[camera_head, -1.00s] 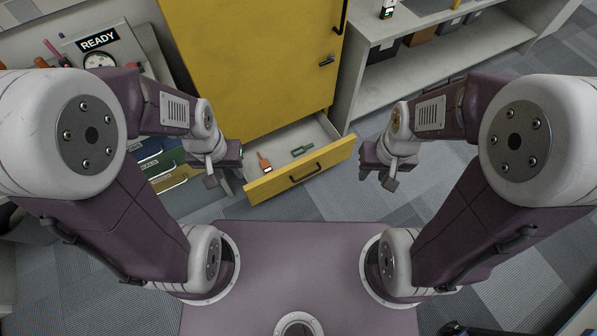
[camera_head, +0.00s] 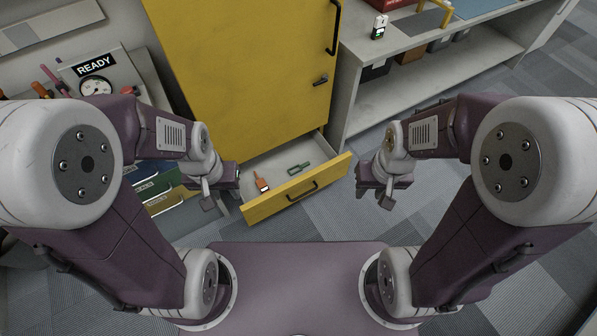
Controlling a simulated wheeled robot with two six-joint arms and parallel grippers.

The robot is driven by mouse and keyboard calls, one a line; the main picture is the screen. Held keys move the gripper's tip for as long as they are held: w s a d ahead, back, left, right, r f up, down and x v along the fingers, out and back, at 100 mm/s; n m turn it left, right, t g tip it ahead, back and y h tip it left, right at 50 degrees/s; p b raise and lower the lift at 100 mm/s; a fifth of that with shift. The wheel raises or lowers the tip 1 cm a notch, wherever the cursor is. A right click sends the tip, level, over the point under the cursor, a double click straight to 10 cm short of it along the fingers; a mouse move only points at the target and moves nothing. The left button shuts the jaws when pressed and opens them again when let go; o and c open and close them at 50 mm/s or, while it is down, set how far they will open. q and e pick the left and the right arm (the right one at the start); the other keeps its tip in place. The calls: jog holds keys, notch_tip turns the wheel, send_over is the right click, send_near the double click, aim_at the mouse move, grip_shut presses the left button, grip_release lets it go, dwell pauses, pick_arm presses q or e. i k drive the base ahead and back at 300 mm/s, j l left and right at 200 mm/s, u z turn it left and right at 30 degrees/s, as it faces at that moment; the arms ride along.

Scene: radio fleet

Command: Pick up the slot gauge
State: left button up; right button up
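The open yellow-fronted drawer (camera_head: 258,212) holds an orange-handled item (camera_head: 261,182) at its left and a green item (camera_head: 299,168) further back to the right. Both are small here, and I cannot tell whether either is the slot gauge. My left gripper (camera_head: 209,200) hangs just left of the drawer, apart from both items, with nothing visible in it. My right gripper (camera_head: 386,200) hangs to the right of the drawer, also with nothing visible in it. The finger gaps of both are too small to read.
A tall yellow cabinet door (camera_head: 245,70) with black handles stands above the drawer. A grey shelf unit (camera_head: 420,60) bearing a small device (camera_head: 379,27) is to the right. A READY gauge box (camera_head: 97,75) and coloured folders (camera_head: 160,190) are at left. Carpet lies open at right.

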aim_at(304, 165)
jog(key=i+l+u, duration=0.1)
jog(key=i+u, duration=0.3)
jog(key=i+l+u, duration=0.1)
jog(key=u, duration=0.3)
jog(key=i+l+u, duration=0.4)
jog(key=k+j, duration=0.1)
